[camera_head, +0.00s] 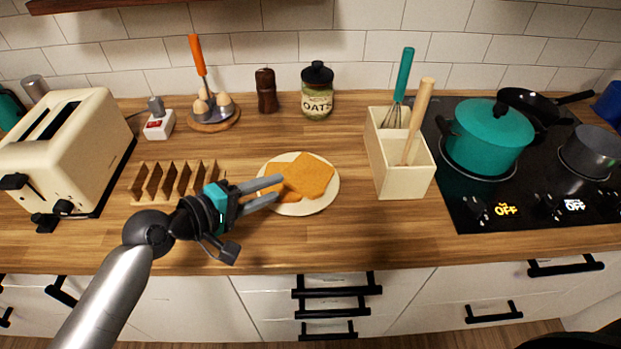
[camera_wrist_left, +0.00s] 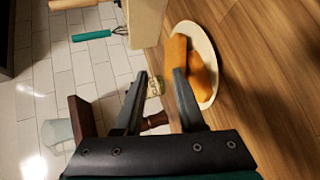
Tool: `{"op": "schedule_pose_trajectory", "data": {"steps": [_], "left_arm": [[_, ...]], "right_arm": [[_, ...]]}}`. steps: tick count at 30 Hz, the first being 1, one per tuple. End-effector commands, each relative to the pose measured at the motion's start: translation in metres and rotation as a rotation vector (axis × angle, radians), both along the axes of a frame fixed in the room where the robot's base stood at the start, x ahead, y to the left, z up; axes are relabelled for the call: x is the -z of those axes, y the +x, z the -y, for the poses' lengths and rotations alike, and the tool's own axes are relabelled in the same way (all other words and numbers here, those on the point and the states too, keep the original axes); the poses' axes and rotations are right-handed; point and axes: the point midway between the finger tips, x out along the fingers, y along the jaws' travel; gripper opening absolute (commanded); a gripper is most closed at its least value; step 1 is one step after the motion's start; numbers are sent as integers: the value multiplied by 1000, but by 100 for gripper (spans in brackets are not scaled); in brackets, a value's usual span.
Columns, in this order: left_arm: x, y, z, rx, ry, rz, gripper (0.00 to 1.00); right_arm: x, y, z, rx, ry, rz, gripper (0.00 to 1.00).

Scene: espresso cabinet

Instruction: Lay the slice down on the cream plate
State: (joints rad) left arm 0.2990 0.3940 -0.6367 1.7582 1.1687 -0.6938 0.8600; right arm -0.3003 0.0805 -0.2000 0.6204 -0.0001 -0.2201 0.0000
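The cream plate (camera_head: 331,193) lies on the wooden counter in the middle of the head view. Golden-brown toast (camera_head: 310,174) rests on it, seemingly two overlapping slices, with one part lower left near my fingers. The left wrist view also shows two toast pieces (camera_wrist_left: 201,78) on the plate (camera_wrist_left: 207,42). My left gripper (camera_head: 280,187) is open, its fingers apart and reaching over the plate's left edge. In the left wrist view nothing is between the fingertips (camera_wrist_left: 160,74), and the toast is beyond the right finger. My right gripper is not in view.
A wooden toast rack (camera_head: 170,182) stands left of the plate, with a cream toaster (camera_head: 62,150) beyond. A utensil box (camera_head: 404,181) stands to the right, before the black hob (camera_head: 472,212). An oats jar (camera_head: 317,92) and pepper mill (camera_head: 266,91) stand behind.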

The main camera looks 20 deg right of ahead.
Motion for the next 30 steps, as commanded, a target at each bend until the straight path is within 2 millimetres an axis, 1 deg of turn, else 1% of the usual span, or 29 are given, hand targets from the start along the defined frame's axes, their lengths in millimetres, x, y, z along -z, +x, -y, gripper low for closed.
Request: {"op": "schedule_pose_trajectory", "data": {"steps": [5,12,19,22,28,30], "left_arm": [[-11,-1,-3,0,0,0,38],[-43,-7,-13,0,1,0,38],[-70,-12,-23,0,0,0,38],[-73,-12,-25,0,0,0,38],[-70,-13,-25,0,1,0,38],[-69,-16,-24,7,10,7,38]], "right_arm": [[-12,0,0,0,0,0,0],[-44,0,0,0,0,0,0],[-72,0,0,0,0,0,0],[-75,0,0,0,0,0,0],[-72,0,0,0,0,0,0],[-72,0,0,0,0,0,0]]}}
